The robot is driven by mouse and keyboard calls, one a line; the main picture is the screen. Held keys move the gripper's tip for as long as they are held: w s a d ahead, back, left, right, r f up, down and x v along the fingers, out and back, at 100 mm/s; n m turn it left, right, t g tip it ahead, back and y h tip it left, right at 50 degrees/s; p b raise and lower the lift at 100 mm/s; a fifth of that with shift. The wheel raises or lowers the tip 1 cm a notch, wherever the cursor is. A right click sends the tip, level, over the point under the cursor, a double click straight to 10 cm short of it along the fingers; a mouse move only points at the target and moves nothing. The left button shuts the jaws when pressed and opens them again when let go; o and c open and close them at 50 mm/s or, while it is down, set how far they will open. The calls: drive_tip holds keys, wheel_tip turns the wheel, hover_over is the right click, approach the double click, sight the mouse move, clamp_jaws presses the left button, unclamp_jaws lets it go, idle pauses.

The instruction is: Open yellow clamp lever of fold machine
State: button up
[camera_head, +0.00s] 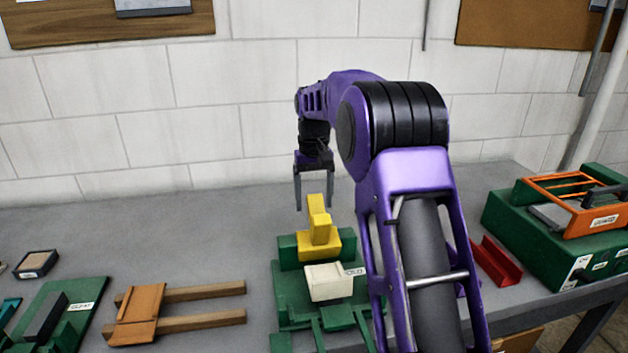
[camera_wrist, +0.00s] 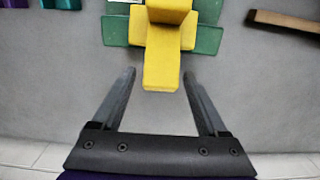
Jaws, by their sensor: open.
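The yellow clamp lever (camera_head: 319,220) stands up, tilted slightly, from its yellow base on the green fold machine (camera_head: 292,292). A cream labelled block sits in front of it. My gripper (camera_head: 314,207) points down just behind the lever, its grey fingers apart. In the wrist view the lever (camera_wrist: 161,70) reaches toward the space between the fingertips of my gripper (camera_wrist: 159,72). The fingers lie to either side of its end with gaps, and I see no contact. My purple arm hides the right part of the machine in the head view.
An orange-framed green machine (camera_head: 580,215) and a red channel piece (camera_head: 495,262) are on the right. Wooden rails with an orange plate (camera_head: 140,310) and a green plate (camera_head: 60,310) lie on the left. The grey bench (camera_head: 190,235) is clear behind them, up to the wall.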

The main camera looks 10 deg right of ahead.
wheel_tip(320, 180, up, 17)
drive_tip(key=shift+w, duration=0.15)
idle(0.4)
